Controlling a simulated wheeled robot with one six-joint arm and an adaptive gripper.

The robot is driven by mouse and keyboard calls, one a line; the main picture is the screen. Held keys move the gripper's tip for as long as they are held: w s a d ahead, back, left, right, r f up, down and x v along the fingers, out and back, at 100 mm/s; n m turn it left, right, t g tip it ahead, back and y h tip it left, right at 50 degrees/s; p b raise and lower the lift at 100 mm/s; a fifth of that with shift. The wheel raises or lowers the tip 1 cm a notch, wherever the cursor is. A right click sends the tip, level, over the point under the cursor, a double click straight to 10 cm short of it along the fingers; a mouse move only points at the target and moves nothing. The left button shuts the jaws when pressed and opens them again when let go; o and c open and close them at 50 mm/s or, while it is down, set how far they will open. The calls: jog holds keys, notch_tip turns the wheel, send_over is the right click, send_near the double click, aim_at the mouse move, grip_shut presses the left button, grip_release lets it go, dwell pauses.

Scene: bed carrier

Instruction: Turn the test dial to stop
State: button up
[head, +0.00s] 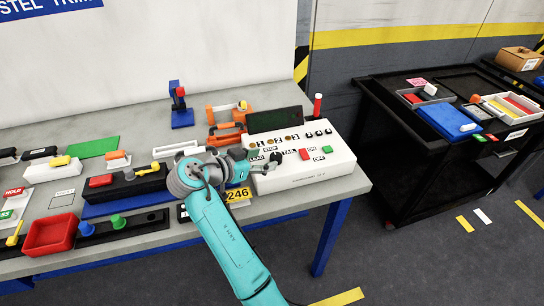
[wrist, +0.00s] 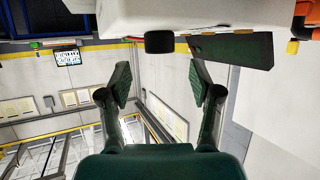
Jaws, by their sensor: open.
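The white control box (head: 315,172) stands at the right end of the bench. Its sloped face carries labels that seem to include STOP and LEAD around a small dark dial (head: 276,156). In the wrist view, a black knob (wrist: 159,42), which looks like this dial, sticks out from the white box (wrist: 200,12). My gripper (head: 264,161) is at the box's left front, close to the dial. In the wrist view my gripper (wrist: 159,81) is open and empty, with the knob beyond and between the fingertips, apart from them. The dial's pointer direction cannot be made out.
A red button (head: 304,154) and a green button (head: 327,149) sit right of the dial. A dark screen (head: 275,119) stands behind the box. Orange clamps (head: 225,130) and other fixtures crowd the bench left. A black cart (head: 430,140) stands right, across open floor.

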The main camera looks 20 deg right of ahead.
jog(key=v, duration=0.5)
jog(key=shift+s+a+r, duration=0.15)
jog(key=shift+a, duration=0.2)
